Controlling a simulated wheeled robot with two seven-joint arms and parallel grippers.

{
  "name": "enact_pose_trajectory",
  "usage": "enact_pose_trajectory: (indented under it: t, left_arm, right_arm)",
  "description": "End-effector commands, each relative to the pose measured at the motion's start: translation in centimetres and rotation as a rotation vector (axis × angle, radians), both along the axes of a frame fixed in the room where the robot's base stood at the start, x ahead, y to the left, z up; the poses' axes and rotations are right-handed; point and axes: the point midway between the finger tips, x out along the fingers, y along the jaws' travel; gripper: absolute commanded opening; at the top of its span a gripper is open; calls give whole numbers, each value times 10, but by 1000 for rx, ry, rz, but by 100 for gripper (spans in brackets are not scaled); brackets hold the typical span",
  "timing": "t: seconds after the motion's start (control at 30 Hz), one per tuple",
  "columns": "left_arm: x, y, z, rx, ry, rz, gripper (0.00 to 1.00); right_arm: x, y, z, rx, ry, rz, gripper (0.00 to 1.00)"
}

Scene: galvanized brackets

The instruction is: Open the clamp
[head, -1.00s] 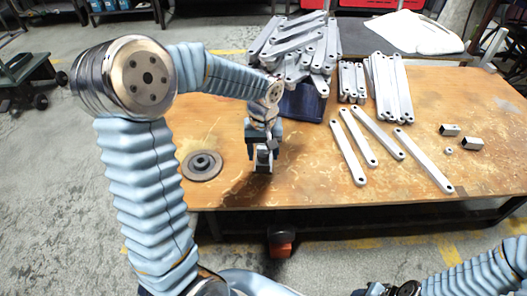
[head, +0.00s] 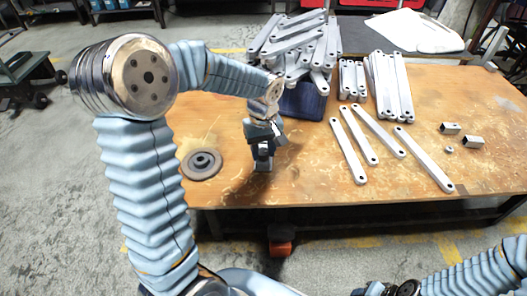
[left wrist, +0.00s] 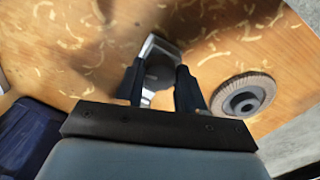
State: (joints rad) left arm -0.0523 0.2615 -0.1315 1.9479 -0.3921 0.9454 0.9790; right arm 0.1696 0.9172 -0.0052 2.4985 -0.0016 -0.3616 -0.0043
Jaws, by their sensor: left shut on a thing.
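The clamp (head: 262,162) is a small metal and dark piece standing near the table's front edge, below my left gripper (head: 264,146). My left wrist view shows its pale metal part and dark round middle (left wrist: 158,68) between the two dark fingers (left wrist: 160,85). The left gripper is shut on the clamp. The fingers and gripper body hide much of it, so I cannot tell how far it is open. My right arm (head: 470,280) enters at the lower right; its jaws are not visible.
A grey disc with a raised hub (head: 201,165) lies left of the clamp. A dark blue bin (head: 302,103) heaped with grey brackets (head: 296,45) stands behind. Several flat bars (head: 424,160) and small metal blocks (head: 473,142) lie to the right. The front edge is close.

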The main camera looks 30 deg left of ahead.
Motion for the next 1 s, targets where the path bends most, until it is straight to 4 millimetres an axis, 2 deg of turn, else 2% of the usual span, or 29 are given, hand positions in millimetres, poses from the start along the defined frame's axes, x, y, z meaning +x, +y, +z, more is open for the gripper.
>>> enact_pose_trajectory:
  t: [0.23,0.5,0.63,0.87,0.9,1.0]
  left_arm:
    - [0,-1,1,0,0,553,8]
    - [0,-1,3,1,1,1139,8]
    - [0,0,2,2,1,1292,8]
    - [0,0,0,1,1,1319,8]
    - [0,0,0,1,1,1319,42]
    - [0,0,0,1,1,1318,57]
  right_arm:
    - [0,0,-2,0,0,0,43]
    - [0,0,10,0,0,0,43]
    - [0,0,13,0,0,0,43]
    - [0,0,12,0,0,0,43]
    - [0,0,12,0,0,0,43]
    - [0,0,12,0,0,0,43]
